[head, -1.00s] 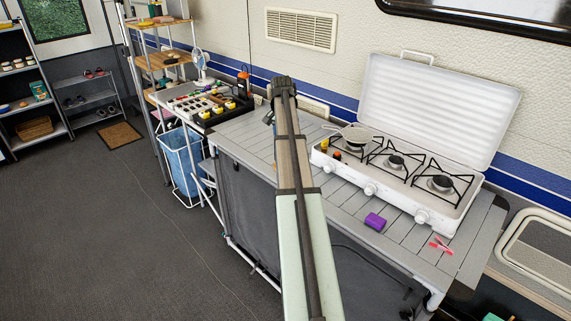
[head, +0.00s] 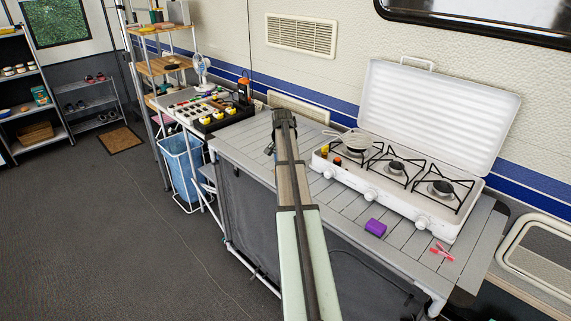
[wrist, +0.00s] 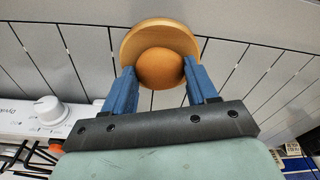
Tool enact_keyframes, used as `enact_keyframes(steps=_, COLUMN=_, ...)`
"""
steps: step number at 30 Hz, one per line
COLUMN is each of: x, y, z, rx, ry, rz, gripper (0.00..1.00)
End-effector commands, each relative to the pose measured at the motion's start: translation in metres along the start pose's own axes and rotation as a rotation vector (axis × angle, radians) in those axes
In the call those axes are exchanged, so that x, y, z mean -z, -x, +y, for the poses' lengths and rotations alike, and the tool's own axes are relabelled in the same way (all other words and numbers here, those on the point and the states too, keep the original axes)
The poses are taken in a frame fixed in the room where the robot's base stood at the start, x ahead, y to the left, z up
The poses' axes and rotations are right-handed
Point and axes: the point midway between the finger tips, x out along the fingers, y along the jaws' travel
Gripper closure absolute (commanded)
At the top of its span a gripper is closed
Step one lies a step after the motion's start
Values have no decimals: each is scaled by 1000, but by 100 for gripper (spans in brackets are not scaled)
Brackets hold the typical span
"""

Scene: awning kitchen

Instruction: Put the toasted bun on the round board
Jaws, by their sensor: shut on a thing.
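My gripper (wrist: 159,74) has its two blue fingers on either side of the toasted bun (wrist: 160,66), a rounded orange-brown piece, and is shut on it in the wrist view. The round board (wrist: 160,33), a tan wooden disc, shows just beyond the bun, over the grey slatted counter. The bun overlaps the board's near part in this view; I cannot tell whether they touch. In the head view my arm hides the bun and the board, and the gripper end (head: 283,122) is mostly hidden too.
The white camp stove (head: 390,185) with its raised lid and a pan (head: 362,138) stands to the right on the slatted counter (head: 245,140). A purple block (head: 375,228) and a pink item (head: 441,252) lie in front. A condiment rack (head: 212,108) stands left.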

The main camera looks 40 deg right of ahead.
Motion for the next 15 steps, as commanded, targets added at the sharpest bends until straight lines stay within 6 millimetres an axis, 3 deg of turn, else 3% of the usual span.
enact_keyframes(steps=8, x=0, y=-3, z=0, rx=0, ry=0, rz=-1, gripper=72)
enact_keyframes(steps=9, x=0, y=-3, z=0, rx=0, ry=0, rz=-1, gripper=40)
enact_keyframes(steps=15, x=0, y=-2, z=0, rx=0, ry=0, rz=0, gripper=20)
